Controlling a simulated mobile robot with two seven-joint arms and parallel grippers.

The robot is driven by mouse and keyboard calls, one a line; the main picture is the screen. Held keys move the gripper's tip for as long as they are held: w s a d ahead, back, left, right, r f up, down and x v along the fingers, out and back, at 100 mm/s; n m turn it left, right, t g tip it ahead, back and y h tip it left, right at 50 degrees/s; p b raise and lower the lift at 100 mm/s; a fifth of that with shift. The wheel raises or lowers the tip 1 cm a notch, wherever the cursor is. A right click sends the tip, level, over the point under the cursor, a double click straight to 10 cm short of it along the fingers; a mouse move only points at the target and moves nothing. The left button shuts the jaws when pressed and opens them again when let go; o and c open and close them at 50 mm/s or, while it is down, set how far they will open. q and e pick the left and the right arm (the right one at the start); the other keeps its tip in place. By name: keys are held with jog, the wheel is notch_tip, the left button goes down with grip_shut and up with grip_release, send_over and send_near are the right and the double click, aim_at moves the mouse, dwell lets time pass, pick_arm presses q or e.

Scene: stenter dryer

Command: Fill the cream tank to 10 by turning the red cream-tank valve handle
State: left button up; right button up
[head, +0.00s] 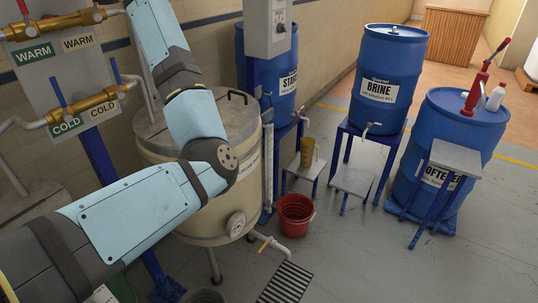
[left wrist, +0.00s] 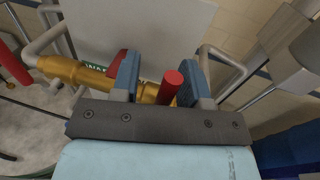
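The cream tank (head: 160,157) stands at left centre in the head view, partly hidden behind my left arm. A clear upright gauge (head: 268,160) is on its right side; its level is too small to read. My left gripper is beyond the top of the head view. In the left wrist view my left gripper (left wrist: 160,82) is open, its blue fingers on either side of a red valve handle (left wrist: 171,86). The handle looks nearer the right finger; I cannot tell whether they touch. It stands by a brass valve pipe (left wrist: 92,76). My right gripper is in neither view.
Upper brass warm pipe (head: 60,24) and lower cold pipe (head: 85,105) are on a grey panel at left. A grey control box (head: 266,28) hangs behind the tank. A red bucket (head: 295,215) and blue drums (head: 388,75) stand right. Floor at lower right is clear.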

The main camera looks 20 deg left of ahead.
pick_arm(q)
jog(key=shift+d, duration=0.5)
jog(key=s+d+b, duration=0.1)
jog(key=d+b, duration=0.2)
jog(key=d, duration=0.9)
jog(key=shift+d, duration=0.4)
jog(key=shift+r, duration=0.1)
